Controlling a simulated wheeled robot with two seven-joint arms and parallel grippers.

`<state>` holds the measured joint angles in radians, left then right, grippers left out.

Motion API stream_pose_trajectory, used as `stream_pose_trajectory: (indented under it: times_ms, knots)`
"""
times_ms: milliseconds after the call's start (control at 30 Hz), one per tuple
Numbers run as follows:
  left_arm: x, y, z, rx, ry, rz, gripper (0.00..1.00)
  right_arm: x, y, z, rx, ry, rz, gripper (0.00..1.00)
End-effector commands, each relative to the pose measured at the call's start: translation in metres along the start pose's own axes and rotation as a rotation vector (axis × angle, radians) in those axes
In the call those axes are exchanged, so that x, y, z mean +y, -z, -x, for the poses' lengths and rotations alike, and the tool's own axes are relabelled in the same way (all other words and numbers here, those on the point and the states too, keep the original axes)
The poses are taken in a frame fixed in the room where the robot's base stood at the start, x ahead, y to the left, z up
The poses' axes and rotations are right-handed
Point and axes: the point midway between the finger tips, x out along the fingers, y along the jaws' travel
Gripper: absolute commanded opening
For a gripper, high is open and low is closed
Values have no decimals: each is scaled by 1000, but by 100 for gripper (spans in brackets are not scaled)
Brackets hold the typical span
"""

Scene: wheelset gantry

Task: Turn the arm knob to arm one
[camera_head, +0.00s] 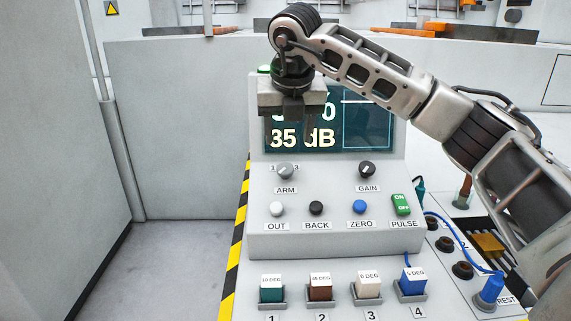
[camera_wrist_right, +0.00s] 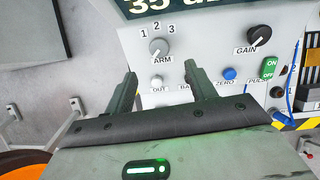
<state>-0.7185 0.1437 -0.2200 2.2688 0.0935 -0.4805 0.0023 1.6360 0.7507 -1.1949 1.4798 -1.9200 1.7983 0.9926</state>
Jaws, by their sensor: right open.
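The arm knob (camera_head: 285,171) is a small grey round knob on the sloped grey console face, above the label ARM. In the right wrist view the arm knob (camera_wrist_right: 158,47) has the numbers 1, 2 and 3 arced above it; I cannot tell surely which number it points to. My right gripper (camera_head: 296,120) hangs in front of the console display, above the knob in the head view. In the wrist view its two fingers (camera_wrist_right: 161,76) are apart and empty, with the knob beyond the gap between them, untouched. My left gripper is not in view.
The black gain knob (camera_head: 367,170) sits to the right. Below are white, black and blue buttons (camera_head: 317,208) and the green pulse switch (camera_head: 402,205). Several labelled blocks (camera_head: 321,287) stand in front. A yellow-black striped edge (camera_head: 236,240) borders the console's left side.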

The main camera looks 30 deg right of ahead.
Motion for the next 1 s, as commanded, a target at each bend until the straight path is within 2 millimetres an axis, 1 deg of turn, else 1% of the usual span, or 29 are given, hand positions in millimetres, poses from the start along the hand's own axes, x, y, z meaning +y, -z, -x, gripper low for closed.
stream_pose_trajectory:
  times_ms: [33,200,300,400,500,600,867,900,933,967,1000]
  knots:
    - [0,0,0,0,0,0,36,0,1,-13,4,1,-1,56]
    - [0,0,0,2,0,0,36,0,1,-49,3,0,0,56]
    - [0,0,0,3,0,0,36,0,1,-66,3,-1,2,56]
    - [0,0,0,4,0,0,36,1,0,-80,2,-1,1,56]
    - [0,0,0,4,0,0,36,1,0,-88,1,-2,2,56]
    - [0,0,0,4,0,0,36,1,0,-92,0,-2,2,56]
    - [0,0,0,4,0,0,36,1,0,-93,0,-3,2,56]
    - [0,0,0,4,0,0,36,1,0,-93,0,-3,2,50]
    - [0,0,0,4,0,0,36,1,0,-93,0,-3,2,42]
    - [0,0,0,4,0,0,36,1,0,-93,0,-3,2,33]
    - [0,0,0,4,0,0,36,1,0,-93,0,-3,2,22]
